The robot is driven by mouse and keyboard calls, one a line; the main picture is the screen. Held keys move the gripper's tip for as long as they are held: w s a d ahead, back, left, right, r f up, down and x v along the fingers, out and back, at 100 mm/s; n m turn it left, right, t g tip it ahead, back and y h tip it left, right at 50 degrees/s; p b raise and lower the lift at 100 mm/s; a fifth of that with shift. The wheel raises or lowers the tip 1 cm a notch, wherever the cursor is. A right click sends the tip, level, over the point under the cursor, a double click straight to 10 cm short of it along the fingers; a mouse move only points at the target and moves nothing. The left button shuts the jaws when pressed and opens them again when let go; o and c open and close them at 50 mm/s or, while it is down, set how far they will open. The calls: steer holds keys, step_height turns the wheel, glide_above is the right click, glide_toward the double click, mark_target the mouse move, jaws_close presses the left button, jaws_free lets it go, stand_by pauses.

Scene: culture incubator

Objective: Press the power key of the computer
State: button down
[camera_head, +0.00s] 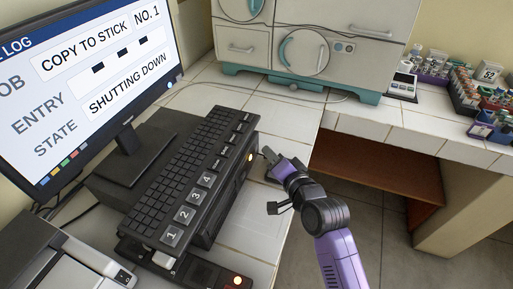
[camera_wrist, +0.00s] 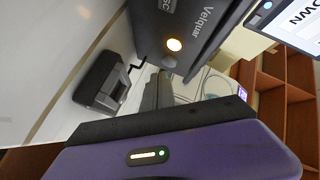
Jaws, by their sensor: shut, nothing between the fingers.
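The computer (camera_head: 212,220) is a dark case under the keyboard on the tiled bench. A round key glows orange (camera_head: 250,157) near the far end of its front face. In the wrist view my fingers (camera_wrist: 156,90) show below the key. I cannot tell whether they touch the case. The monitor (camera_head: 95,80) reads "STATE SHUTTING DOWN".
A keyboard (camera_head: 190,165) with large numbered keys lies on top of the case. Another dark device with an orange light (camera_head: 237,281) is at the front. A white incubator (camera_head: 310,45) stands behind. Racks of bottles (camera_head: 470,90) stand at right. A dark block (camera_wrist: 103,80) sits left of my fingers.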

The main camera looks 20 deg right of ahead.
steer(key=shift+s+d, duration=0.55)
steer(key=shift+d, duration=0.2)
steer(key=shift+s+d, duration=0.5)
steer(key=shift+d, duration=0.25)
steer(key=shift+s+d, duration=0.4)
steer(key=shift+d, duration=0.1)
steer(key=r, duration=0.1)
steer(key=d+r+n+t, duration=0.1)
steer(key=r, duration=0.1)
steer(key=shift+w+d+r+h, duration=0.1)
steer(key=shift+w+r+h, duration=0.1)
steer(key=shift+h, duration=0.2)
steer(key=s+a+f+n+g+h, duration=0.1)
steer(key=s+n, duration=0.7)
steer(key=s, duration=3.4)
steer(key=shift+a+n+h, duration=0.3)
steer(key=shift+a+h, duration=0.1)
steer(key=shift+a, duration=0.25)
